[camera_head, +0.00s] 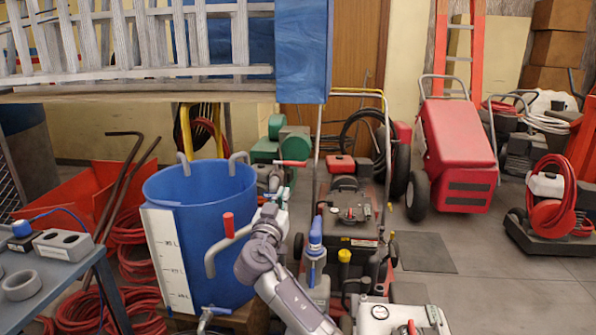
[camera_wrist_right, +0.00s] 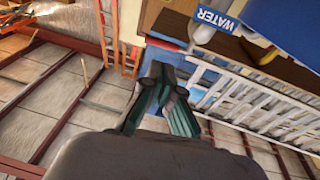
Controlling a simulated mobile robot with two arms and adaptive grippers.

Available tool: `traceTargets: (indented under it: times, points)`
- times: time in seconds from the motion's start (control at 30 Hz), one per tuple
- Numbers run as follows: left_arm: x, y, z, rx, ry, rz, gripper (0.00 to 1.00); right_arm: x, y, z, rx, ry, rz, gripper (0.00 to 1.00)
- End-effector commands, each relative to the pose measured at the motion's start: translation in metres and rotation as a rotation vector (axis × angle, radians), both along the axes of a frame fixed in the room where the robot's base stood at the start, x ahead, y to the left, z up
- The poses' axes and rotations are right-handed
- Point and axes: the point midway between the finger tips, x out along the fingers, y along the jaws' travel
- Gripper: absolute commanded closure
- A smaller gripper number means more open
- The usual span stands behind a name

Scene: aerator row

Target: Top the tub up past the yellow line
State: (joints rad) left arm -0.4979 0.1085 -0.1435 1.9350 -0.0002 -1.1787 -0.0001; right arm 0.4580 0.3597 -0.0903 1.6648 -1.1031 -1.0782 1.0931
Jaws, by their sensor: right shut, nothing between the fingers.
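A blue tub (camera_head: 205,275) stands upright at left of centre in the head view. A white scale strip (camera_head: 167,260) with dark litre marks runs down its side. I cannot make out a yellow line on it, and the water level inside is hidden. A grey bent pipe with a red-gripped handle (camera_head: 228,225) shows at the tub's right side. My right gripper (camera_head: 273,184) is just right of the tub's rim, partly lost against the clutter. In the wrist view its dark green fingers (camera_wrist_right: 164,92) are together and empty. My left gripper is not in view.
A blue WATER sign (camera_wrist_right: 217,18) and white pipe show in the wrist view. A red-and-black machine (camera_head: 350,215) stands right of my arm. A grey bench (camera_head: 45,270) is at left, with red hoses (camera_head: 130,260) behind it. Open floor (camera_head: 500,295) lies at right.

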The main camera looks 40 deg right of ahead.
Motion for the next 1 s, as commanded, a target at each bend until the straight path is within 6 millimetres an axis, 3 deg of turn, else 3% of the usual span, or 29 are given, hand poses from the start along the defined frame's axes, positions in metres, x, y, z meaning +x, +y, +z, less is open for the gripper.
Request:
traceTargets:
  times: [0.23,0.5,0.7,1.0]
  points:
    - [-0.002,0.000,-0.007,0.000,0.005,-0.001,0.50,0.030,-0.046,0.013,-0.004,0.000,-0.003,1.00]
    - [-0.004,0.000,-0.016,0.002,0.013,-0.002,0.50,0.056,-0.083,0.021,-0.002,0.000,0.000,1.00]
    - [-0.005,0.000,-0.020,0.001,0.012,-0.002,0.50,0.064,-0.094,0.023,-0.002,-0.001,0.002,1.00]
    - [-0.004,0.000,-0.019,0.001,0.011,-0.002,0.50,0.065,-0.095,0.023,-0.002,-0.001,0.002,1.00]
